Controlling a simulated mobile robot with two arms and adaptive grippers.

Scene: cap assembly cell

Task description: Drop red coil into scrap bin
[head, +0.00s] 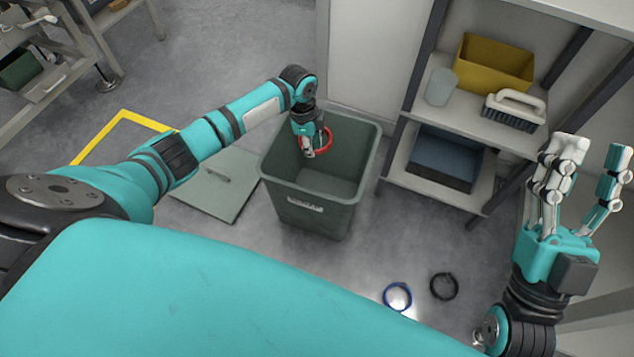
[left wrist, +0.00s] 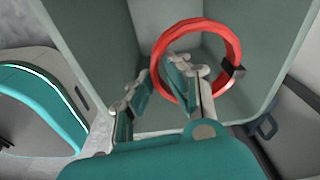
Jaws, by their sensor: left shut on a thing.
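The red coil (head: 324,140) is a ring held over the mouth of the grey-green scrap bin (head: 310,203) in the head view. My left gripper (head: 316,150) is shut on it, above the bin's opening. In the left wrist view the coil (left wrist: 236,50) shows as a red ring with a dark clip, hanging around a finger of my left gripper (left wrist: 160,85). The bin's inner walls (left wrist: 110,30) lie behind it. My right gripper (head: 590,185) is raised at the right with its fingers spread, open and empty.
A blue ring (head: 397,297) and a black ring (head: 444,286) lie on the floor in front. The bin's lid (head: 217,184) lies left of it. A shelf (head: 455,120) with a yellow box (head: 495,62) and a brush (head: 515,110) stands right.

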